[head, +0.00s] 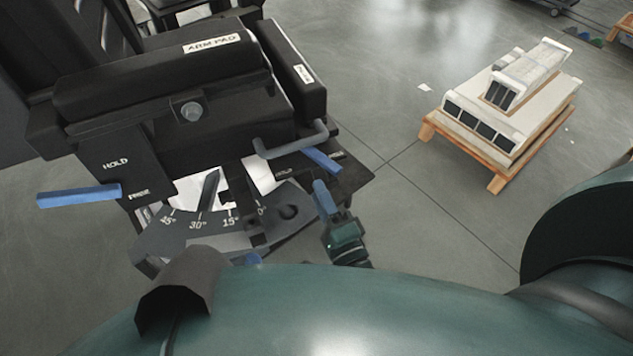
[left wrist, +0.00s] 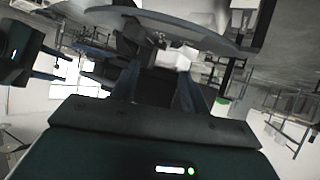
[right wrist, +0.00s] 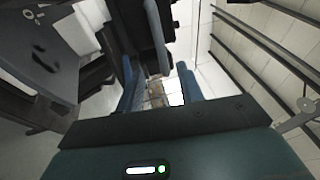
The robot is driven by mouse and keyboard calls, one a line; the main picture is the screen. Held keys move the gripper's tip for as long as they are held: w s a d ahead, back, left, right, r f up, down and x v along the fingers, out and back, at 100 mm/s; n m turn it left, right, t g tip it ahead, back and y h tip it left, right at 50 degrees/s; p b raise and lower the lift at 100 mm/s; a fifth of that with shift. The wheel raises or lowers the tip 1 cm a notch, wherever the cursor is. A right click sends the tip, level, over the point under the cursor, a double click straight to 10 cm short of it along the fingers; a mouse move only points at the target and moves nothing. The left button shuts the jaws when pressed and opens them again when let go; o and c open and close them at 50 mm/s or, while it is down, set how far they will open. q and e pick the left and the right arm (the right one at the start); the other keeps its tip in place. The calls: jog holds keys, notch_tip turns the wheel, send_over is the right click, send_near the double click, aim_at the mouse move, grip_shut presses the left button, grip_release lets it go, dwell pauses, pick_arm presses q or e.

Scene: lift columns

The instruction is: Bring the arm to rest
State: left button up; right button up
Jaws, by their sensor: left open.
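A black machine with a padded bar labelled "ARM PAD" (head: 165,70) fills the left of the head view. Below it are a blue-ended lever (head: 78,196) near "HOLD" and "FREE" lettering, and an angle scale (head: 190,235). A dark pointer (head: 209,188) lies near the 30 mark. My right gripper (head: 322,188) is just below that lever. In the right wrist view its fingers (right wrist: 158,80) are apart, with nothing seen between them. My left gripper (left wrist: 156,85) is open and empty in the left wrist view.
A grey bent handle (head: 290,142) sticks out at the machine's right side, close to my right gripper. A wooden pallet (head: 497,184) with pale blocks stands on the floor at the right. The floor between machine and pallet is clear.

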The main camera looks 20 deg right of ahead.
pick_arm(q)
jog(key=a+r+p, duration=0.1)
jog(key=p, duration=0.2)
jog(key=g+y+p, duration=0.1)
jog(key=p, duration=0.2)
jog(key=shift+s+a+r, duration=0.35)
jog(key=shift+s, duration=0.05)
pick_arm(e)
jog(key=s+f+n+g+y, duration=0.1)
jog(key=s+n+g, duration=0.8)
jog(key=n, duration=1.1)
jog(key=shift+s+d+f+g+y, duration=0.15)
jog(key=shift+s+f+g+y, duration=0.2)
jog(key=shift+s+f, duration=0.25)
pick_arm(q)
jog(key=shift+w+r, duration=0.1)
jog(key=shift+r, duration=0.05)
